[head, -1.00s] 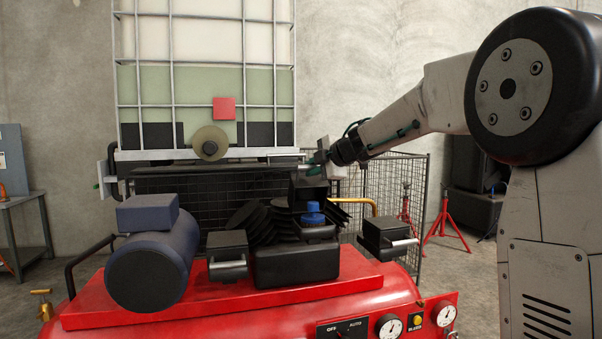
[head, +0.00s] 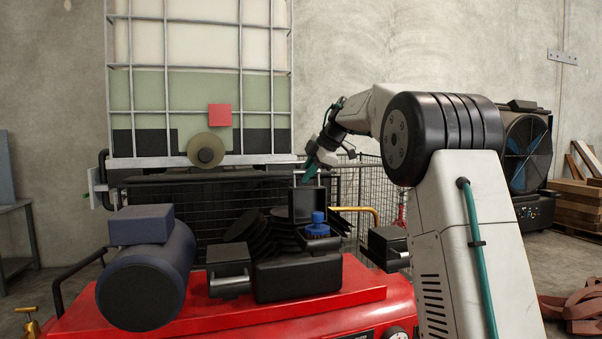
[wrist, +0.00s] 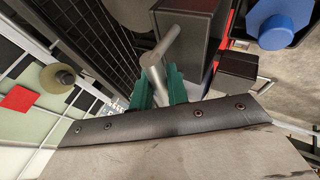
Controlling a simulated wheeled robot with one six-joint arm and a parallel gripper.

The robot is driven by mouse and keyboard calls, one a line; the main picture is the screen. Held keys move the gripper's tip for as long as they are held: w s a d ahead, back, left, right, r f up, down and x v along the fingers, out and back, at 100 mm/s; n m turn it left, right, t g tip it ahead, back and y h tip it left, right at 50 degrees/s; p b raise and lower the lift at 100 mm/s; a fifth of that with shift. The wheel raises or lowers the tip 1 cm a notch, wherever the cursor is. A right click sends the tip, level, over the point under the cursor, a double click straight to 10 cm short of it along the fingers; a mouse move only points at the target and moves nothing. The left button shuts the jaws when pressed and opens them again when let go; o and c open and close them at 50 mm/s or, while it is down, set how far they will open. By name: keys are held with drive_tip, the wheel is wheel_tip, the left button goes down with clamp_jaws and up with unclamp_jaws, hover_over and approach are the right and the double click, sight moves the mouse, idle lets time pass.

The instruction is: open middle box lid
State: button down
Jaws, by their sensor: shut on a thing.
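My gripper (head: 311,170) is at the top edge of the black middle box lid (head: 307,204), behind the blue-capped item. In the wrist view its green fingers (wrist: 161,88) are shut on a silver bar handle (wrist: 154,62). The handle joins a dark panel (wrist: 188,38), which seems to be the lid. In the head view the lid stands steeply raised, its recessed inner side facing me. Part of the box below is hidden by the blue cap (head: 317,225).
Two other black boxes with silver handles stand at left (head: 229,275) and right (head: 388,246). A blue motor cylinder (head: 146,275) sits on the red compressor (head: 340,283). Behind stands a caged tank (head: 200,80) with a red square (head: 220,115) and a round spool (head: 206,151).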

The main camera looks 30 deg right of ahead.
drive_tip(key=shift+w+a, duration=0.1)
idle(0.3)
drive_tip(key=c, duration=1.4)
unclamp_jaws()
drive_tip(key=shift+o, duration=0.2)
drive_tip(key=v, duration=0.8)
drive_tip(key=shift+w, duration=0.1)
